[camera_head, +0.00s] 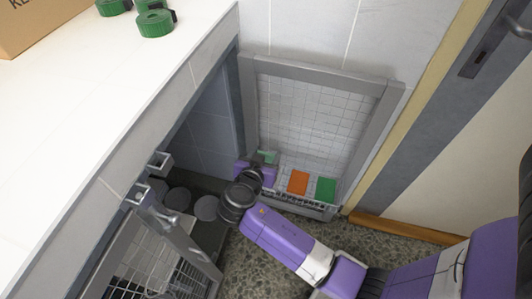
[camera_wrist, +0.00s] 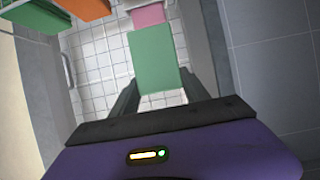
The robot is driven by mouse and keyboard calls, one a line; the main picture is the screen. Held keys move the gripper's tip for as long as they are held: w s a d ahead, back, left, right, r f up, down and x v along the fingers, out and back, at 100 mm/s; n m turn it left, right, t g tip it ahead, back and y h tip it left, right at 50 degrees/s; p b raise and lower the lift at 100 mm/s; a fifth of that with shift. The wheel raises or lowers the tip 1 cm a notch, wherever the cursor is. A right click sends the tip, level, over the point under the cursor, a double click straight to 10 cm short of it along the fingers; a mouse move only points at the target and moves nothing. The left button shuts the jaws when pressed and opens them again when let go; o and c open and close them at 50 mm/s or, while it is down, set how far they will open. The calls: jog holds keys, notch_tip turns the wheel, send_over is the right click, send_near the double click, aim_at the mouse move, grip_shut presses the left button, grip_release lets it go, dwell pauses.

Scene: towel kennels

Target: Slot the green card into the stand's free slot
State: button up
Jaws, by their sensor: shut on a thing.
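My gripper (camera_head: 257,172) is shut on a light green card (camera_head: 265,157), low inside a tiled kennel bay. In the wrist view my gripper (camera_wrist: 160,90) has one finger at each side of the green card (camera_wrist: 155,55). The stand (camera_head: 290,206) is a pale rack on the bay floor. It holds an orange card (camera_head: 298,182) and a darker green card (camera_head: 326,188) to the right of my gripper. In the wrist view a pink card (camera_wrist: 148,14) shows just beyond the held card. The free slot cannot be made out; my wrist hides the stand's left end.
Grey frame posts (camera_head: 366,140) bound the bay. A white counter (camera_head: 110,110) with green rolls (camera_head: 155,22) is at the left. Below it is an open wire cage door (camera_head: 150,255). A grey door (camera_head: 440,130) is at the right. Speckled floor (camera_head: 255,265) lies in front.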

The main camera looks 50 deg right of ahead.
jog(key=shift+f+b, duration=1.8)
jog(key=shift+f, duration=0.6)
jog(key=shift+f+b, duration=2.8)
jog(key=shift+b, duration=0.05)
dwell(0.7)
jog(key=o, duration=1.4)
jog(key=shift+p+v, duration=0.75)
jog(key=shift+v, duration=3.15)
